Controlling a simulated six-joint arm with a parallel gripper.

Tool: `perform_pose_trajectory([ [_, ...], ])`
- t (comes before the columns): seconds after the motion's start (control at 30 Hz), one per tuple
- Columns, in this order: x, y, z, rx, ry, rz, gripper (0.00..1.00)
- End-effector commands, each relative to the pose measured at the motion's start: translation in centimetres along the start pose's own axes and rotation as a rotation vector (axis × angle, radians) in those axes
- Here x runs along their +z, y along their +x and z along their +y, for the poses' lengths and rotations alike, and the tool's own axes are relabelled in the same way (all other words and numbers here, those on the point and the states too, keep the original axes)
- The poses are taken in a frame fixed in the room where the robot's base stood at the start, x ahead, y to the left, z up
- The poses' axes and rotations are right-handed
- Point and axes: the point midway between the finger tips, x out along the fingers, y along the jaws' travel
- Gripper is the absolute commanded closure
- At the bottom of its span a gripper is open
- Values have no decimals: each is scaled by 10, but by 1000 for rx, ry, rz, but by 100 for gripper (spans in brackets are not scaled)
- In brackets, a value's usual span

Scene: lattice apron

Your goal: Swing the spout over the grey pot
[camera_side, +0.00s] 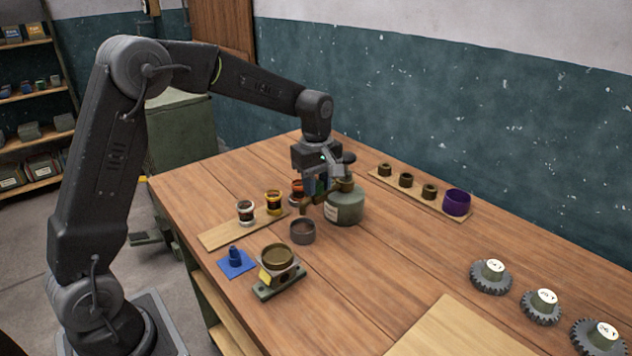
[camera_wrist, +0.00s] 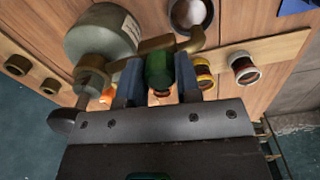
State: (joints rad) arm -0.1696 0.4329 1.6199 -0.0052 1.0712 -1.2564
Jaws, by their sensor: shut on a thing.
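A round grey-green tank (camera_side: 345,207) stands on the table and carries a brass spout (camera_wrist: 155,44) that reaches out from its top. My gripper (camera_wrist: 158,80) is shut on the green grip (camera_wrist: 158,68) of the spout, one finger on each side. In the side view my gripper (camera_side: 317,188) is beside the tank, and its fingers partly hide the spout. The grey pot (camera_side: 302,232) stands open on the table in front of the tank. In the wrist view the spout's tip shows at the near rim of the grey pot (camera_wrist: 205,22); whether it is over the opening I cannot tell.
A wooden strip with small banded jars (camera_side: 245,210) lies left of the pot. A blue piece (camera_side: 236,260) and a bracket with a brass cup (camera_side: 278,262) stand in front. Behind are dark rings and a purple cup (camera_side: 456,202). Several gears (camera_side: 490,276) lie at right; mid-table is clear.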

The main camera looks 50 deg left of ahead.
Motion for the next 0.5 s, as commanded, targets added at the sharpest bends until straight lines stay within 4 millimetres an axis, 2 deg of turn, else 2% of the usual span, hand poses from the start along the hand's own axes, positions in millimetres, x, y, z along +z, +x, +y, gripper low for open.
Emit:
perform_pose_trajectory([
  [0.3, 2, -1, 0, 0, -3, -2, 100],
  [0.33, 2, -1, 0, 0, -2, -3, 68],
  [0.5, 1, 0, 0, 0, -1, -2, 52],
])
